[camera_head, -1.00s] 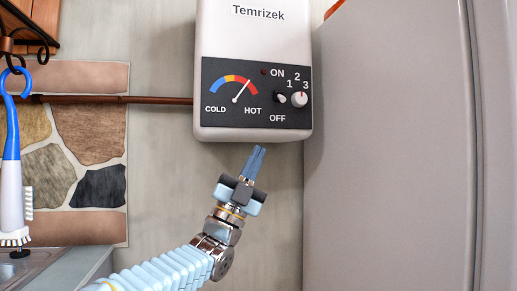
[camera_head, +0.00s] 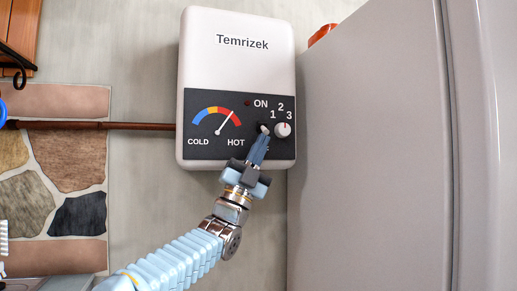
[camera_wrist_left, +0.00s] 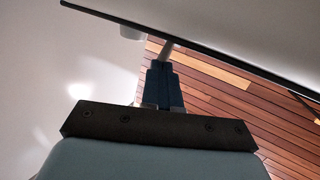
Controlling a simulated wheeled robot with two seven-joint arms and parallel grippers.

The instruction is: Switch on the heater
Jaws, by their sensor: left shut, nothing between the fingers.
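The white Temrizek heater (camera_head: 238,68) hangs on the wall. Its dark panel carries a small toggle switch (camera_head: 263,127) between the ON and OFF labels, a round white knob (camera_head: 283,129) and a dark red lamp (camera_head: 248,103). My left gripper (camera_head: 261,142) is shut and empty, its fingertips at the switch from below, covering most of the OFF label. In the left wrist view, the shut fingers (camera_wrist_left: 163,84) point at the switch lever (camera_wrist_left: 169,50), with the knob (camera_wrist_left: 131,32) to its left. I cannot tell whether they touch. My right gripper is not in view.
A tall grey cabinet or fridge side (camera_head: 370,160) stands close to the right of the heater. A brown pipe (camera_head: 95,126) runs into the heater's left side. The wall below the heater is clear around my arm.

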